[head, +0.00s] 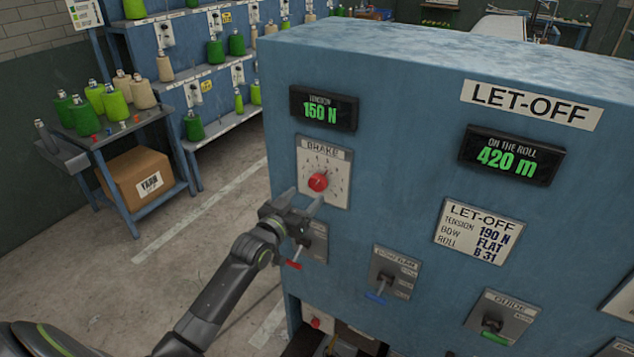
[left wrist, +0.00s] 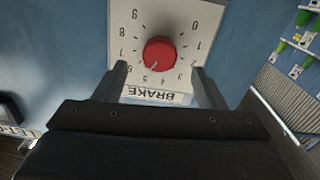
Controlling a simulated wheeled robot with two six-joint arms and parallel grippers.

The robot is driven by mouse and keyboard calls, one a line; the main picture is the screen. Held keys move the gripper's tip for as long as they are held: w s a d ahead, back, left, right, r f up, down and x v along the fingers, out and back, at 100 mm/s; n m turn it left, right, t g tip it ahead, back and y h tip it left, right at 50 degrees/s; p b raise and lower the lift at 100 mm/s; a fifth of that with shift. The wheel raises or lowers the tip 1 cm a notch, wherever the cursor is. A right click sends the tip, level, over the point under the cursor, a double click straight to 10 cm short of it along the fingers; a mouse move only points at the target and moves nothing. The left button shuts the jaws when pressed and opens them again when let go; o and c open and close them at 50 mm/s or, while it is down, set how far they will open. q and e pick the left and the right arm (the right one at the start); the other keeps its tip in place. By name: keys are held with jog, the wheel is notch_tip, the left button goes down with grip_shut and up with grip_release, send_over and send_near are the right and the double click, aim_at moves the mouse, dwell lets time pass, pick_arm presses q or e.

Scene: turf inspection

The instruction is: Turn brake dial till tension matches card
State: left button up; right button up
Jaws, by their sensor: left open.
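The red brake dial (head: 318,182) sits on a white numbered plate (head: 336,160) marked BRAKE. In the left wrist view the dial (left wrist: 160,53) appears upside down, its white mark pointing near 5. The tension display (head: 323,108) reads 150 N in green. The LET-OFF card (head: 478,235) reads tension 190 N, bow FLAT, roll B 31. My left gripper (head: 304,200) is open just in front of and below the dial. In the wrist view its two fingers (left wrist: 159,78) stand either side of the dial, apart from it. My right gripper is out of view.
Below the dial is a red-handled lever (head: 293,265); to its right are a blue-handled lever (head: 380,285) and a green-handled guide control (head: 493,325). Another display (head: 503,158) reads 420 m on the roll. A yarn cart (head: 130,205) stands left, with clear floor between.

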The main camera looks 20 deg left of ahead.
aim_at(315, 186)
pick_arm(q)
jog(key=w, duration=0.7)
jog(key=shift+d, duration=0.3)
jog(key=shift+c, duration=0.4)
jog(key=c, duration=0.9)
jog(key=shift+f+m+b, duration=0.2)
jog(key=shift+m+b, duration=0.4)
jog(key=shift+b, duration=0.2)
jog(key=m+b, duration=0.5)
jog(key=b, duration=0.1)
jog(key=shift+f+m, duration=0.1)
jog(key=shift+m, duration=0.3)
jog(key=m+b, duration=0.2)
jog(key=m, duration=0.1)
jog(key=shift+a, duration=0.1)
jog(key=shift+r+m+b, duration=0.2)
jog(key=shift+m+b, duration=0.75)
jog(key=shift+m, duration=0.45)
